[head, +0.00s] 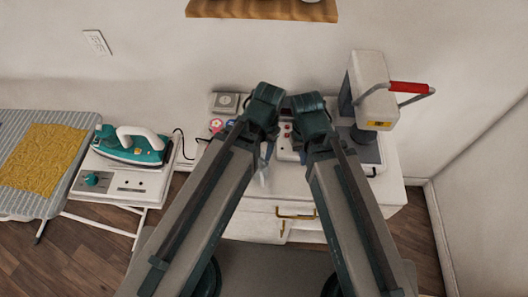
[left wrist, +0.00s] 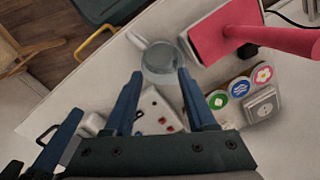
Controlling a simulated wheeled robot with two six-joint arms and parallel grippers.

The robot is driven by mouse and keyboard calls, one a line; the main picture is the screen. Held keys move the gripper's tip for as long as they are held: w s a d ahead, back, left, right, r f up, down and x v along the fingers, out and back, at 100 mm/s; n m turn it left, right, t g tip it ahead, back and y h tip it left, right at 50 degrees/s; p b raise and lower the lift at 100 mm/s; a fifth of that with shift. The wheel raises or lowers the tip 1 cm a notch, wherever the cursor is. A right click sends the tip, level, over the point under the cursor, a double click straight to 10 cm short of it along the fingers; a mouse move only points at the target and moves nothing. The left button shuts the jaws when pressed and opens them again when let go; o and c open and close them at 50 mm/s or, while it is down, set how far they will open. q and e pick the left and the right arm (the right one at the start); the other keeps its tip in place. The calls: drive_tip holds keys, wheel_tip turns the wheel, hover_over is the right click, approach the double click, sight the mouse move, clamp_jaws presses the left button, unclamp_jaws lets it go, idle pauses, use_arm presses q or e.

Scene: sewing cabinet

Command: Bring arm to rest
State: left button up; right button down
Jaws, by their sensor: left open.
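My two arms reach forward over the white cabinet, side by side in the head view. My left gripper (left wrist: 159,73) is open and empty in the left wrist view, its blue fingers apart above a clear glass mug (left wrist: 158,58); I cannot tell how far above. In the head view its jaws are mostly hidden behind my left arm. My right gripper (head: 302,156) points down over the cabinet in the head view, largely hidden by its wrist. In the left wrist view, its blue fingers show at the lower left, seemingly apart and empty.
The white cabinet (head: 385,195) carries a heat press (head: 371,85) with a red handle, a white panel (left wrist: 152,104), round patches (left wrist: 240,87) and a grey box (left wrist: 262,104). A red-pink object (left wrist: 215,30) stands beside the mug. A teal iron (head: 133,148) is at left.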

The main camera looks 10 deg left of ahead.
use_arm(q)
drive_tip(key=shift+s+d+n, duration=0.7)
idle(1.0)
